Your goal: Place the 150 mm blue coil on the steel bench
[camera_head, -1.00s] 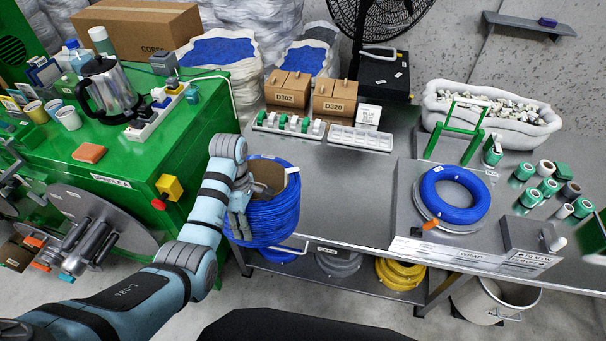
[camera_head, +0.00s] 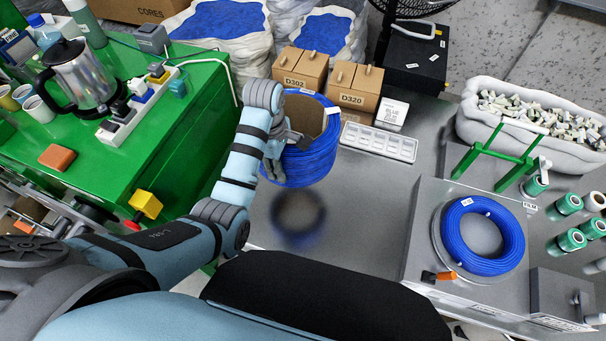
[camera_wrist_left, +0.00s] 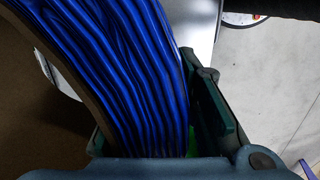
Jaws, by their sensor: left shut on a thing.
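A tall blue coil (camera_head: 312,160) wound on a brown cardboard core hangs in my left gripper (camera_head: 276,165) in the head view. The gripper is shut on the coil's wall at its left side. The coil is upright, above the steel bench (camera_head: 365,205), with its dark reflection on the bench top below it. In the left wrist view the blue windings (camera_wrist_left: 125,75) lie between the fingers (camera_wrist_left: 160,135). A second, flat blue coil (camera_head: 483,236) lies on the wrapping station at the right. My right gripper is not in view.
Boxes D302 (camera_head: 299,70) and D320 (camera_head: 350,90) stand behind the held coil. A white tray (camera_head: 379,142) lies on the bench to its right. The green cabinet (camera_head: 110,150) is at the left. Bare bench lies between the held coil and the wrapping station.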

